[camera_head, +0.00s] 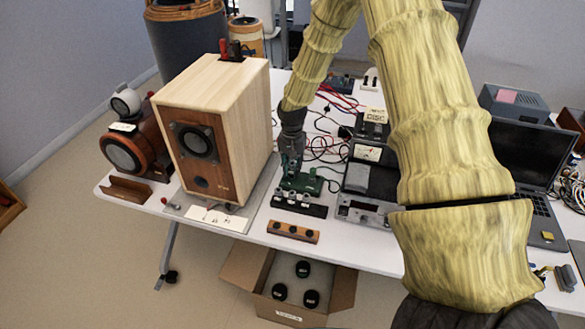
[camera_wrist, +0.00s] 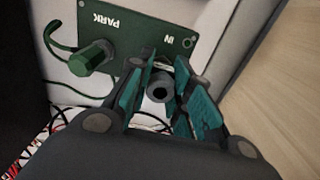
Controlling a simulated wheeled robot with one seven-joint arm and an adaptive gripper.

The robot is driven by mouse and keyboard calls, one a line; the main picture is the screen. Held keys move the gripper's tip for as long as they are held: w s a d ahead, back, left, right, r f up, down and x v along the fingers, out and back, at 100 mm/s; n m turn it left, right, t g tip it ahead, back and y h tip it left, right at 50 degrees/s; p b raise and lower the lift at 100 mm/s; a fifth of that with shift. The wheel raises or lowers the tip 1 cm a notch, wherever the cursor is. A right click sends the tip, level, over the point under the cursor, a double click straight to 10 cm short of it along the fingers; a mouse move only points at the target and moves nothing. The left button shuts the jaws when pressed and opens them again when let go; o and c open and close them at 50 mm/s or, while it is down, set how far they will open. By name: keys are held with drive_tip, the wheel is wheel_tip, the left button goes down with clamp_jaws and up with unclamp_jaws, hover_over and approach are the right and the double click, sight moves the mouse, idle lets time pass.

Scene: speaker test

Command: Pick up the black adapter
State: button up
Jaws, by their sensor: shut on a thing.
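The black adapter (camera_wrist: 160,90) is a dark, short cylinder with a hole in its end. In the wrist view it sits between the teal pads of my gripper (camera_wrist: 163,78), which is shut on it. It is in front of the green panel (camera_wrist: 120,40), by the mark IN; I cannot tell whether it still touches the panel. A green connector (camera_wrist: 92,58) sits on the panel under the mark PARK, with a green cable. In the head view my gripper (camera_head: 291,165) is low at the green panel (camera_head: 308,184), and the adapter is too small to make out.
A wooden speaker (camera_head: 225,135) stands left of my gripper on the white table (camera_head: 335,228). Dark instruments (camera_head: 370,180) and a laptop (camera_head: 530,155) are to the right. Loose cables (camera_head: 325,140) lie behind. A wooden block (camera_head: 293,232) lies in front, above an open cardboard box (camera_head: 250,275) on the floor.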

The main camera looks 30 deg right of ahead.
sight(291, 168)
drive_tip(key=shift+w+r, duration=0.1)
drive_tip(key=shift+r, duration=0.3)
drive_tip(key=r, duration=0.1)
drive_tip(key=r+b, duration=0.1)
drive_tip(key=shift+a+r, duration=0.25)
drive_tip(key=shift+r, duration=0.15)
drive_tip(key=s+a+b, duration=0.1)
drive_tip(key=s+a, duration=0.2)
drive_tip(key=a, duration=0.4)
drive_tip(key=s+a+r+b, duration=0.1)
drive_tip(key=s+a+b, duration=0.1)
drive_tip(key=s+a, duration=0.2)
drive_tip(key=a, duration=0.3)
drive_tip(key=shift+r, duration=0.2)
drive_tip(key=shift+r, duration=0.15)
drive_tip(key=shift+r+p, duration=1.8)
drive_tip(key=shift+r, duration=0.05)
drive_tip(key=shift+d, duration=0.1)
